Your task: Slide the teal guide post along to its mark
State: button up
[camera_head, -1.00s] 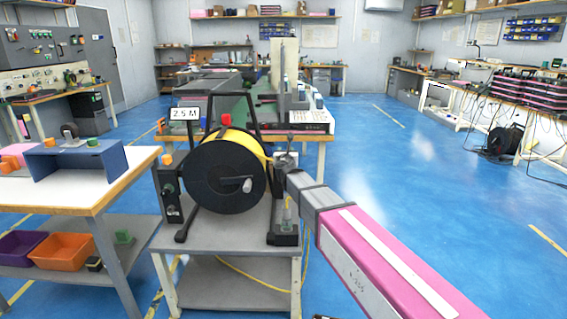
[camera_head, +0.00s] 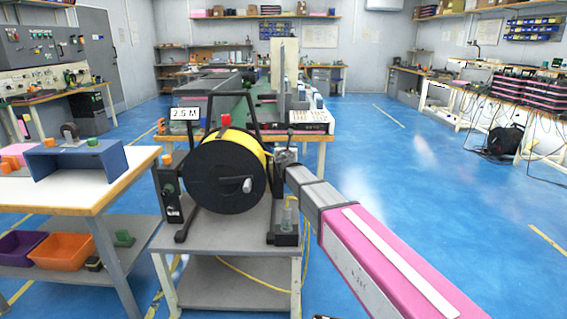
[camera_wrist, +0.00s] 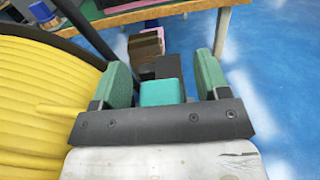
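The teal guide post (camera_wrist: 160,92) shows as a small teal block between the two green fingers of my gripper (camera_wrist: 163,80) in the wrist view. In the head view my gripper (camera_head: 284,156) is just right of the yellow cable reel, above the right side of the grey cart. I cannot make out the post there, and I cannot make out its mark in either view.
The black-flanged reel (camera_head: 224,172) with yellow cable (camera_wrist: 40,105) stands close left of my gripper. A "2.5 M" sign (camera_head: 185,114) is on its left. The grey cart (camera_head: 235,244) carries the reel. A white-topped table (camera_head: 60,190) is at left; blue floor is open at right.

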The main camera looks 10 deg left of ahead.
jog(key=shift+v, duration=3.55)
jog(key=s+d+f+m+g+h, duration=0.1)
jog(key=d+f+m+g+h, duration=0.15)
jog(key=d+f+m, duration=0.55)
jog(key=s+d+f+m+g+h, duration=0.15)
jog(key=d+m+h, duration=0.35)
jog(key=d, duration=0.7)
jog(key=s+d+f+m+g+h, duration=0.1)
jog(key=d+f+m+g+h, duration=0.1)
jog(key=d+f+m, duration=0.6)
jog(key=s+d+f+m+g+y, duration=0.2)
jog(key=s+d+f+m+g, duration=0.3)
jog(key=s+d+m, duration=0.3)
jog(key=s+d+f+m+g+y, duration=0.3)
jog(key=s+d+f+m+g, duration=0.3)
jog(key=s, duration=0.6)
jog(key=d+m, duration=0.2)
jog(key=m, duration=0.1)
jog(key=shift+s+m, duration=0.4)
